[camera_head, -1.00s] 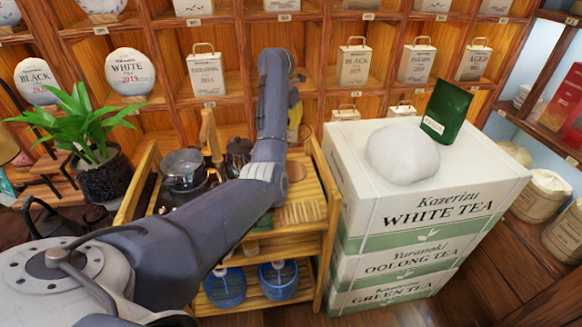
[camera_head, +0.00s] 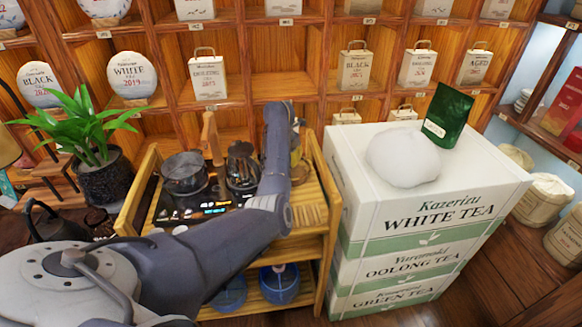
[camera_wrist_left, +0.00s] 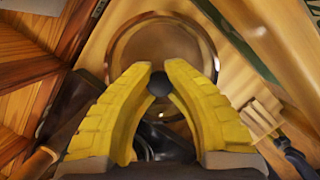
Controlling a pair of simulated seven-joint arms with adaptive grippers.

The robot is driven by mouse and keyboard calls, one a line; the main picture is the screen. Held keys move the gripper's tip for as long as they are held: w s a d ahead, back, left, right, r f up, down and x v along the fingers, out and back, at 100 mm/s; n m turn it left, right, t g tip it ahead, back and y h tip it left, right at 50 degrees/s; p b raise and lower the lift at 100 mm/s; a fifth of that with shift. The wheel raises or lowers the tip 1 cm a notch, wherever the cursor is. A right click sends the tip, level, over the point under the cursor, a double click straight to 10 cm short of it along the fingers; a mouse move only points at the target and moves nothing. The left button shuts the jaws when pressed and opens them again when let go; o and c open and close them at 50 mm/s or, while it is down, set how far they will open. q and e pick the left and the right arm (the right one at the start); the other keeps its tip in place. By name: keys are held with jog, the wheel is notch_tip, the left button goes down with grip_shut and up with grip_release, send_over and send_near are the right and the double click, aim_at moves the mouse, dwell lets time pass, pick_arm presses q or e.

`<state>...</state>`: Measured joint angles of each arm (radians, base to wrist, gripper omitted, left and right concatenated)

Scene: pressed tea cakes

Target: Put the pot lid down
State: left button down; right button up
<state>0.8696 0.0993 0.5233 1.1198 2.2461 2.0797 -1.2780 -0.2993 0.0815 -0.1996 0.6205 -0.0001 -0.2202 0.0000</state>
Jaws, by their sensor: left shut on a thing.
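The pot lid (camera_wrist_left: 160,45) is a round, see-through disc with a brownish rim and a dark knob, seen from above in the left wrist view. My left gripper (camera_wrist_left: 159,78) has its two yellow fingers closed on the knob. In the head view my left gripper (camera_head: 297,162) is mostly hidden behind my own forearm, over the right part of the wooden cart top (camera_head: 312,190). The lid cannot be made out there, and I cannot tell whether its rim touches the wood. A see-through pot (camera_head: 184,174) stands open at the cart's left. My right gripper is not in view.
A slatted wooden piece (camera_head: 310,214) lies near the cart's front right. Stacked tea boxes (camera_head: 432,212) stand close to the right. A potted plant (camera_head: 103,180) is at left.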

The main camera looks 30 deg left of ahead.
pick_arm(q)
jog(key=shift+f, duration=1.6)
jog(key=c, duration=1.4)
grip_release()
jog(key=shift+f, duration=0.1)
jog(key=v, duration=1.2)
